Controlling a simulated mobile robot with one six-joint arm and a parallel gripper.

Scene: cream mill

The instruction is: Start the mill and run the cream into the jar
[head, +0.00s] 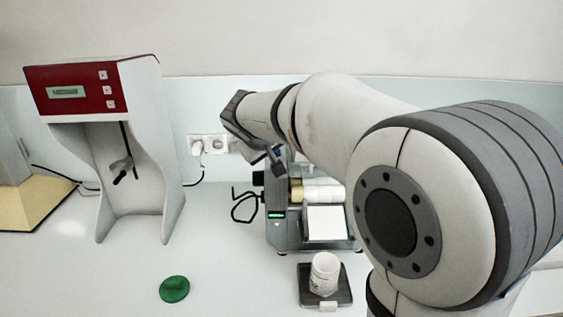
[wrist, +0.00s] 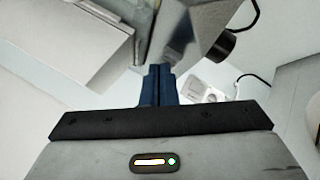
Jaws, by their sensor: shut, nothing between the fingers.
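The mill (head: 284,238) stands on the counter at the centre right, with light rollers, a white sloping plate (head: 327,222) and a lit green display (head: 277,214). The jar (head: 325,272), an open white cup, stands upright on a dark flat pad (head: 343,295) in front of the mill. A green lid (head: 174,288) lies on the counter to the left. My gripper (head: 276,158) is above the mill's back left part. In the wrist view the fingers (wrist: 158,72) are together and empty, close to a metal surface (wrist: 190,35); contact cannot be told. My arm hides the mill's upper right.
A red-and-white machine (head: 140,85) with a display stands at the left. A beige-based object (head: 30,205) is at the far left. The counter's front left is mostly clear.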

